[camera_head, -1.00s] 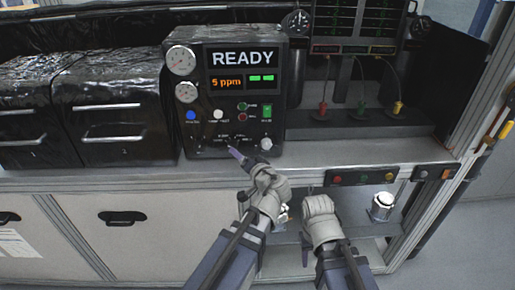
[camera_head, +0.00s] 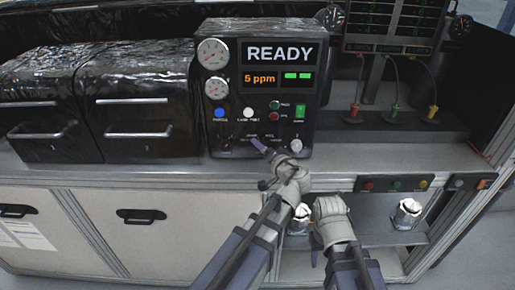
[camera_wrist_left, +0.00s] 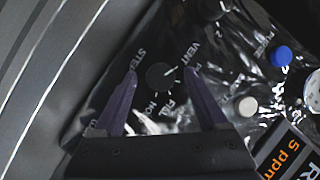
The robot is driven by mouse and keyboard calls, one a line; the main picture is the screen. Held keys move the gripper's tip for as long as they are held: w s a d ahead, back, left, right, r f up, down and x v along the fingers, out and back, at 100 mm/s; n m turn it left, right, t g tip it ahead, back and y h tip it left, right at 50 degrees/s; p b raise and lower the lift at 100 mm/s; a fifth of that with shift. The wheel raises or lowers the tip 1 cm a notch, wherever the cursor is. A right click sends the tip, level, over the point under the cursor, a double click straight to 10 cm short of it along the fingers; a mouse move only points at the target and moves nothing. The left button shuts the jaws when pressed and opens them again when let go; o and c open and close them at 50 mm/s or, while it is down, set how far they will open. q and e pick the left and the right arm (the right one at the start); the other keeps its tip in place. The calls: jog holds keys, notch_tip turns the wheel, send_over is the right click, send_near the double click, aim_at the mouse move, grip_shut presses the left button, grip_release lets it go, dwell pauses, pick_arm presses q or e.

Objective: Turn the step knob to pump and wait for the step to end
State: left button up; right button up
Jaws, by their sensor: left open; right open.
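The black step knob (camera_wrist_left: 160,76) sits on the glossy dark panel in the left wrist view, ringed by labels such as VENT, FILL and HOLD. Its white mark points toward the upper right; I cannot tell which label it meets. My left gripper (camera_wrist_left: 160,74) is open, with one purple finger on each side of the knob; contact is not clear. In the head view the left gripper (camera_head: 260,145) covers the knob's area. The test unit's display (camera_head: 279,53) reads READY, with 5 ppm below. My right gripper (camera_head: 316,243) is open and empty, low before the bench.
A blue button (camera_head: 219,113), a white button (camera_head: 249,113) and a pale knob (camera_head: 296,145) share the panel. A strip of coloured buttons (camera_head: 394,183) lines the bench front. A metal housing (camera_head: 406,213) stands on the lower shelf.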

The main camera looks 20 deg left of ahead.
pick_arm(q)
jog(key=shift+s+d+r, duration=0.1)
jog(key=shift+d, duration=0.1)
jog(key=shift+a, duration=0.1)
grip_shut()
